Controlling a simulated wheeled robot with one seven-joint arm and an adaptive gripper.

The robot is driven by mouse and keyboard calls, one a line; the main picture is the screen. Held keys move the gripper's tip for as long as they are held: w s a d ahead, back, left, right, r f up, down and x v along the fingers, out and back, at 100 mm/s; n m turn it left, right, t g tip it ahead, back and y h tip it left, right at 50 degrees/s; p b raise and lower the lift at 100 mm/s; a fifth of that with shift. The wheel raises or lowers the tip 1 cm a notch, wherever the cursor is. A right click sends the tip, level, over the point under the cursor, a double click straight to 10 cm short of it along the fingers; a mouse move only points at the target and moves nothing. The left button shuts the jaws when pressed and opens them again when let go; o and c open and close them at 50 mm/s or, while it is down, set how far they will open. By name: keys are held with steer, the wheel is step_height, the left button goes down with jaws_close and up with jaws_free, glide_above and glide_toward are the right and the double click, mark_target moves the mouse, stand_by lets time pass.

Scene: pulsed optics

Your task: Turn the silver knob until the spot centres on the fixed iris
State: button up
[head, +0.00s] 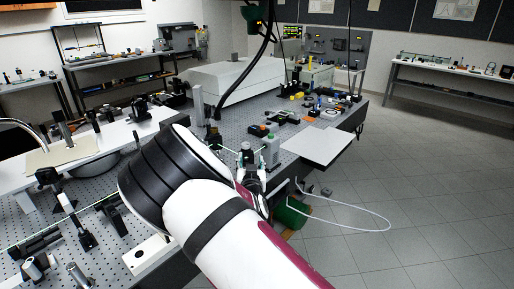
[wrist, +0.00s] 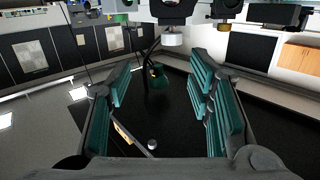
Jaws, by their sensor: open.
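My gripper (wrist: 160,70) is open in the wrist view, its teal-padded fingers apart on the left and right with nothing between the pads. A short silver cylinder, which looks like the silver knob (wrist: 172,40), shows near the top middle, beyond the fingertips and apart from them. Dark mount parts are above it. In the head view my gripper (head: 254,178) is largely hidden behind my white and black arm, close to a small silver-topped mount (head: 247,152) on the optical table. I cannot make out the spot or the fixed iris in either view.
The perforated optical table (head: 228,120) carries several small optics. A grey-green box (head: 270,150) stands just right of the gripper. A white board (head: 318,146) juts from the table's right edge. A long white housing (head: 235,78) lies behind.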

mark_target(246, 146)
steer(key=shift+n+t+y, duration=0.3)
steer(key=shift+n+y, duration=0.2)
steer(key=w+a, duration=0.1)
steer(key=w, duration=0.3)
steer(key=w+b, duration=0.1)
steer(key=w, duration=0.3)
steer(key=w+a, duration=0.1)
steer(key=w, duration=0.3)
steer(key=shift+w+a+f, duration=0.35)
steer(key=shift+c, duration=0.4)
jaws_close()
